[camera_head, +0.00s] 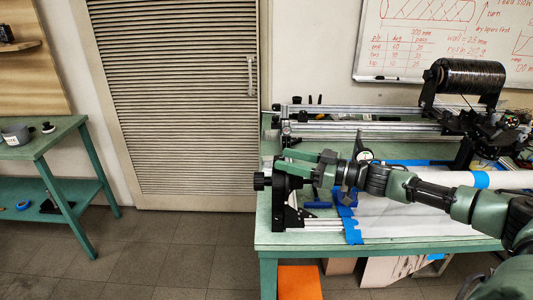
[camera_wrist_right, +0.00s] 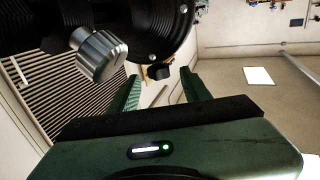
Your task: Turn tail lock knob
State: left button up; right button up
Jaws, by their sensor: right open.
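The black tailstock (camera_head: 287,184) stands at the left end of the winding rig on the green table, with a dark knob (camera_head: 261,181) sticking out to its left. In the right wrist view, a silver ridged knob (camera_wrist_right: 98,55) sticks out of the round black tailstock body (camera_wrist_right: 150,20). A smaller black knob (camera_wrist_right: 160,72) shows lower on that body, beyond the gap between my fingers. I cannot tell which is the lock knob. My right gripper (camera_head: 291,160) is at the tailstock's top; its fingers (camera_wrist_right: 160,92) are apart and empty. My left gripper is out of view.
The green table (camera_head: 280,238) carries metal rails (camera_head: 360,130) and a black wound spool (camera_head: 470,76) at the back right. White sheet with blue tape lies under my right arm.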

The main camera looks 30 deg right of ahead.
jog(key=shift+p+x, duration=0.7)
jog(key=shift+x, duration=2.3)
jog(key=shift+c, duration=0.3)
grip_shut()
